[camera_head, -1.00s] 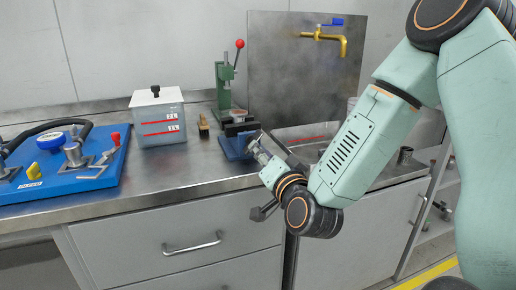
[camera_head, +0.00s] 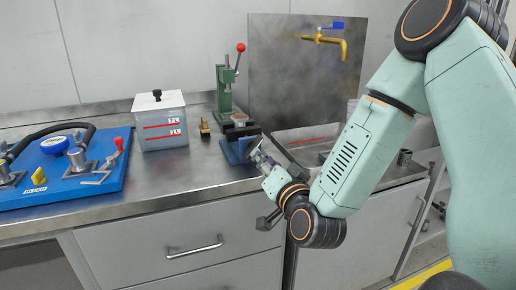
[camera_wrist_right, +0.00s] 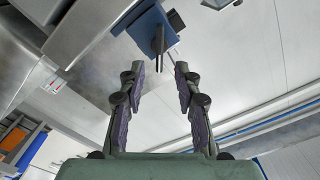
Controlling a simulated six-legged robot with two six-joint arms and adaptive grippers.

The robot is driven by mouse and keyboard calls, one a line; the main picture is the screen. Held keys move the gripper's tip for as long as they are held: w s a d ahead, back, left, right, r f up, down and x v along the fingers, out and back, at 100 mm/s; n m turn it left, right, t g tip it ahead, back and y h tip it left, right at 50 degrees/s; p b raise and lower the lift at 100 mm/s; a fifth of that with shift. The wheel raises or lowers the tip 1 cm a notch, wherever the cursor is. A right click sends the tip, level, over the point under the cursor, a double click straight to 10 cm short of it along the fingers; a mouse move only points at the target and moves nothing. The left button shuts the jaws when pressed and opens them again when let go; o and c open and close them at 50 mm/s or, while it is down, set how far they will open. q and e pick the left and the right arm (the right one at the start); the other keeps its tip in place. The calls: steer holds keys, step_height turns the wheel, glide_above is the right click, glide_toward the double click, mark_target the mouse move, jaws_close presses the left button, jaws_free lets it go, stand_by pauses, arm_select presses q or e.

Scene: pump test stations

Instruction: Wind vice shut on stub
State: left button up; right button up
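The blue vice (camera_head: 236,150) stands near the bench's front edge, with dark jaws on top. In the wrist view the vice (camera_wrist_right: 146,28) lies beyond my fingertips, with a dark bar (camera_wrist_right: 158,46) pointing toward the gap between them. My right gripper (camera_head: 258,154) is at the vice's front right side. In the wrist view the right gripper (camera_wrist_right: 157,80) has its fingers apart, with nothing between them. I cannot make out a stub in the jaws. My left gripper is out of view.
A green lever press (camera_head: 224,95) stands behind the vice. A small brass-coloured piece (camera_head: 204,127) and a lidded grey box (camera_head: 160,120) are to the left. A blue pump board (camera_head: 75,185) lies at far left. A steel panel with a yellow tap (camera_head: 330,42) rises behind.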

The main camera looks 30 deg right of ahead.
mark_target(253, 147)
steer(key=b+x, duration=0.1)
steer(key=x, duration=0.5)
steer(key=shift+w+d, duration=0.1)
steer(key=shift+w, duration=0.1)
steer(key=shift+c, duration=0.4)
jaws_close()
